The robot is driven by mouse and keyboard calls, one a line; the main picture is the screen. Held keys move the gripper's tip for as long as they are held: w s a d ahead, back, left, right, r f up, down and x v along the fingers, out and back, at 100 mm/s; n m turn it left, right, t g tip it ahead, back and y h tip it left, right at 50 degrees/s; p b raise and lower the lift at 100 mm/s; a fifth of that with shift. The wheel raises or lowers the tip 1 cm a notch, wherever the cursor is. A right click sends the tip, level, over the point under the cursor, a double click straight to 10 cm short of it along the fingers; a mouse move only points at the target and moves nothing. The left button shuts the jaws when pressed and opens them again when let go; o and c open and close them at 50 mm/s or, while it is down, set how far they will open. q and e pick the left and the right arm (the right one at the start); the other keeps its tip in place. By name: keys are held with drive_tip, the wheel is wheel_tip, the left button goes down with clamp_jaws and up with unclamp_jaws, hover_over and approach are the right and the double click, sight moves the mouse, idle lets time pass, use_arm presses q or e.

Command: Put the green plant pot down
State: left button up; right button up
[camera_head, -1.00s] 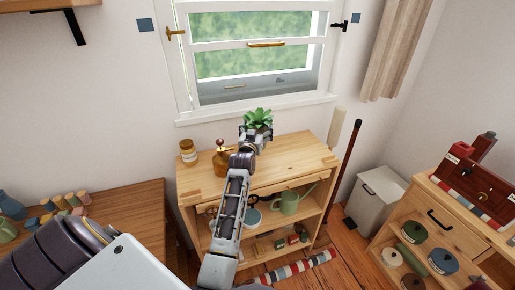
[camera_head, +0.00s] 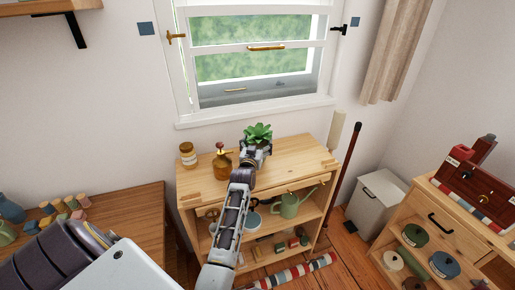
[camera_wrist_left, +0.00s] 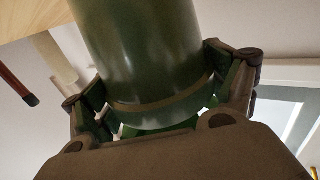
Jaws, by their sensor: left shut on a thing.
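The green plant pot (camera_wrist_left: 140,50) fills the middle of the left wrist view, between the two fingers. My left gripper (camera_wrist_left: 160,95) is shut on it near its rim. In the head view, the plant's green leaves (camera_head: 257,132) show above my left gripper (camera_head: 257,153), over the back of the wooden shelf unit's top (camera_head: 300,158). The gripper mostly hides the pot there. I cannot tell whether the pot's base touches the wood. My right gripper is not in view.
A brown mister bottle (camera_head: 222,165) stands close left of the gripper, with a jar (camera_head: 188,155) beyond it. The unit's top is clear to the right. The window sill (camera_head: 255,113) is behind. A green watering can (camera_head: 289,205) is on the shelf below.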

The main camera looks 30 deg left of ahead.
use_arm(q)
drive_tip(key=shift+f, duration=0.8)
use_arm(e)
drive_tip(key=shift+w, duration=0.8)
use_arm(q)
drive_tip(key=shift+f, duration=0.1)
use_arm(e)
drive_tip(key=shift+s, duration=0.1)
use_arm(q)
drive_tip(key=o, duration=1.3)
drive_tip(key=shift+f, duration=0.2)
drive_tip(key=shift+o, duration=0.8)
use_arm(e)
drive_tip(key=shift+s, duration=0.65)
use_arm(q)
drive_tip(key=shift+r, duration=0.15)
drive_tip(key=shift+s, duration=0.1)
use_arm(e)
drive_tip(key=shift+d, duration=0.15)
